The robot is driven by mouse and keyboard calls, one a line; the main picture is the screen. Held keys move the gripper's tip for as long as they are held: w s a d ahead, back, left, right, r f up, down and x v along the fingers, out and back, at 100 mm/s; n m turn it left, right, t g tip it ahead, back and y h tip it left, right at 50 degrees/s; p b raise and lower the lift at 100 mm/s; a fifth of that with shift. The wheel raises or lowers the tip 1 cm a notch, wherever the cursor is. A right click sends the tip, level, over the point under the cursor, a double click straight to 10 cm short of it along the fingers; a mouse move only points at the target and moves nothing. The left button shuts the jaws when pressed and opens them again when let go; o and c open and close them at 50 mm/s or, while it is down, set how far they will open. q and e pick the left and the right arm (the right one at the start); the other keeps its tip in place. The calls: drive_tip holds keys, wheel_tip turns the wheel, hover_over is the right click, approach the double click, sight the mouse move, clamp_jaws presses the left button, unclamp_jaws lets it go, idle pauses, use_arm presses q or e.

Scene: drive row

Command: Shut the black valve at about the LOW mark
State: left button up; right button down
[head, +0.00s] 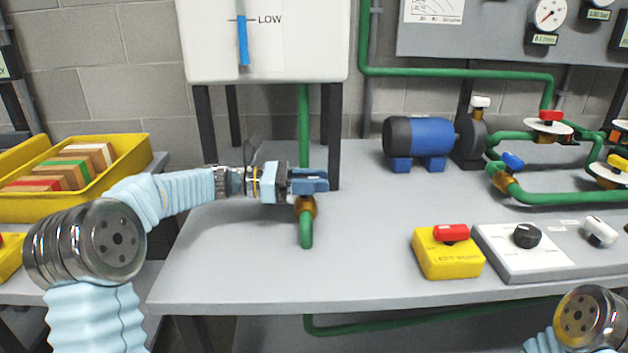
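The white tank (300,45) carries a LOW mark (269,20) beside a blue level column (243,42). The top of the blue is at about the mark line or slightly above it. A green pipe (304,125) runs down from the tank to a brass valve body (306,207) on the bench. My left gripper (310,181) is at the top of this valve, its blue fingers over the spot where a handle sits. No black handle shows there; the fingers hide that spot, and I cannot tell whether they grip it. My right gripper is out of view.
The grey bench (350,235) is clear around the valve. A yellow box (447,255) with a red switch and a panel with a black knob (526,235) stand to the right. Behind are a blue pump (425,138) and green pipes. A yellow bin (130,165) is left.

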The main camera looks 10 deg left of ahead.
use_arm(q)
drive_tip(key=o, duration=0.3)
drive_tip(key=v, duration=1.4)
drive_tip(key=shift+d, duration=0.1)
